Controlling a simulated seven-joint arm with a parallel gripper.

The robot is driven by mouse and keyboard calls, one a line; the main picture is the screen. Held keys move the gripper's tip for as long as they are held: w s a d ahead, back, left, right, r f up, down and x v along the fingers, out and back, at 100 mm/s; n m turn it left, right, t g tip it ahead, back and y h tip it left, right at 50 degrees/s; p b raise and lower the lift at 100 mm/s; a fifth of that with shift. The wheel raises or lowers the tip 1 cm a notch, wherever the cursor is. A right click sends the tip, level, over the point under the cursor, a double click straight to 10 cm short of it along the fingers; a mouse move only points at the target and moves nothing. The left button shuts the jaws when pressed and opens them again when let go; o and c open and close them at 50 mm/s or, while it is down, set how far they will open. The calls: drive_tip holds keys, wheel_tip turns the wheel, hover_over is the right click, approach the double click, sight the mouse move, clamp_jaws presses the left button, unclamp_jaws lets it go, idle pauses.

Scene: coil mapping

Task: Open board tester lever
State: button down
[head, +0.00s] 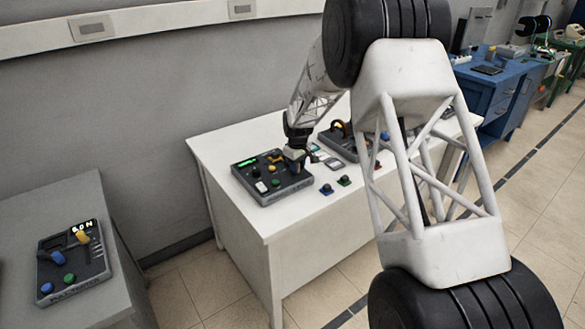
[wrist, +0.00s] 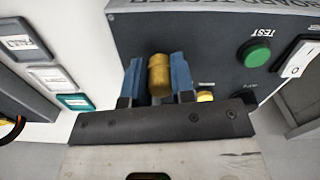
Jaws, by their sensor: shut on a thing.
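The board tester (head: 265,196) is a dark grey box on the white table, with a green display and coloured buttons. Its dark panel (wrist: 205,45) fills the upper right of the wrist view, with its name upside down, a green TEST button (wrist: 257,53) and a white rocker switch (wrist: 297,58). The lever has a yellow, brass-like cylindrical handle (wrist: 159,72). My gripper (wrist: 158,84) is shut on this handle, a blue finger on each side.
A second dark device (head: 340,143) stands behind my gripper. Another tester (head: 75,262) with a yellow lever is on the grey table at left.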

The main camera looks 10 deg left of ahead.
drive_tip(key=n, duration=0.1)
drive_tip(key=w+d+n, duration=0.1)
drive_tip(key=n, duration=0.1)
drive_tip(key=shift+w+d, duration=0.25)
drive_tip(key=shift+w, duration=0.05)
drive_tip(key=shift+w+d+n, duration=0.3)
drive_tip(key=shift+w+n, duration=0.35)
drive_tip(key=shift+n, duration=0.35)
drive_tip(key=shift+w+d+n, duration=0.25)
drive_tip(key=shift+w+n, duration=0.35)
drive_tip(key=shift+n, duration=0.4)
drive_tip(key=c, duration=1)
unclamp_jaws()
drive_tip(key=shift+o, duration=0.2)
drive_tip(key=shift+r, duration=0.1)
wheel_tip(320, 180, up, 8)
drive_tip(key=shift+f, duration=0.2)
